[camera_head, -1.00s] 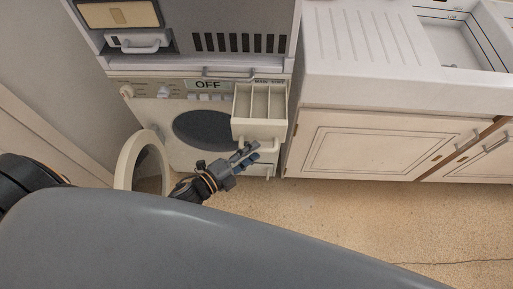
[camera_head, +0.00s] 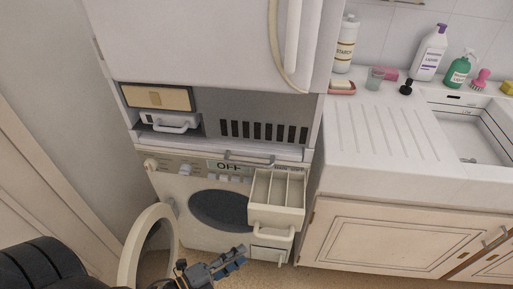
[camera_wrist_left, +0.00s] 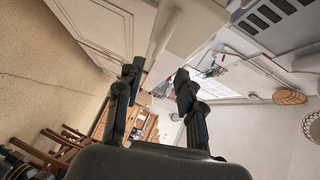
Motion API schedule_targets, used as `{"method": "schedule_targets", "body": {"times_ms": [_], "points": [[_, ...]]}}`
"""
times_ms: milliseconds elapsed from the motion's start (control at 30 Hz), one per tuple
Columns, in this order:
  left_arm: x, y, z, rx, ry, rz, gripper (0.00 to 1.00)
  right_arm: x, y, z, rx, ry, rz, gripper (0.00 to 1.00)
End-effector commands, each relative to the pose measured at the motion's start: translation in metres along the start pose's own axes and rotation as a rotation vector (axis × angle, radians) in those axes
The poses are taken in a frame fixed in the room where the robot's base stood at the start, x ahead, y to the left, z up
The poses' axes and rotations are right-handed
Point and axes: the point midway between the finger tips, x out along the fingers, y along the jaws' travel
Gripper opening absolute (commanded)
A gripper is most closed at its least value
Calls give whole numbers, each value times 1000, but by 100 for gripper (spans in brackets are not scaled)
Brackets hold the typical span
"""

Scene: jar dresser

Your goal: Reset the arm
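My left gripper (camera_head: 229,262) is at the bottom of the head view, in front of the washing machine (camera_head: 180,203) and below its pulled-out detergent drawer (camera_head: 276,217). In the left wrist view its two fingers (camera_wrist_left: 157,82) stand apart with nothing between them. The gripper is apart from the drawer handle (camera_head: 274,232). The machine's round door (camera_head: 134,248) is swung open to the left. My right gripper is not in view.
A white sink counter (camera_head: 365,135) with a cabinet (camera_head: 385,235) below stands to the right. Several bottles, including a green one (camera_head: 457,72), stand along its back. A tall white unit (camera_head: 200,45) is above the machine. A wall is on the left.

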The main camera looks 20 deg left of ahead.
Motion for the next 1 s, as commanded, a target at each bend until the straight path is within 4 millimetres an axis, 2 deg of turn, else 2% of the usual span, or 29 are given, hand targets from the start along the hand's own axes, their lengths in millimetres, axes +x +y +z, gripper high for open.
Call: {"method": "schedule_targets", "body": {"times_ms": [167, 267, 367, 467, 500, 567, 600, 700, 800, 900, 1000], "points": [[0, 4, 2, -13, -10, 8, 37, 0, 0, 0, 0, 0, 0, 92], [0, 29, 14, -89, -61, 50, 37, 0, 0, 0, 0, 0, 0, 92], [-4, 80, 36, -248, -173, 135, 37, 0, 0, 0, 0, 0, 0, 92], [-16, 150, 56, -468, -332, 247, 37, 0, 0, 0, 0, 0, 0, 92], [-24, 180, 60, -559, -402, 293, 37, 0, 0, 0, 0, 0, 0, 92], [-38, 223, 64, -695, -510, 361, 37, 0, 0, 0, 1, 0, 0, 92], [-50, 252, 62, -786, -585, 407, 37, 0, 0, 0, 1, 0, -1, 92], [-83, 318, 50, -999, -780, 518, 37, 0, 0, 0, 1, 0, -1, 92], [-118, 369, 28, -1174, -967, 616, 37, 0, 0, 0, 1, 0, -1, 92], [-148, 402, 6, -1296, -1121, 688, 37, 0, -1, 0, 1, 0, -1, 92], [-168, 419, -10, -1365, -1225, 735, 37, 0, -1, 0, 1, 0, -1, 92]]}}
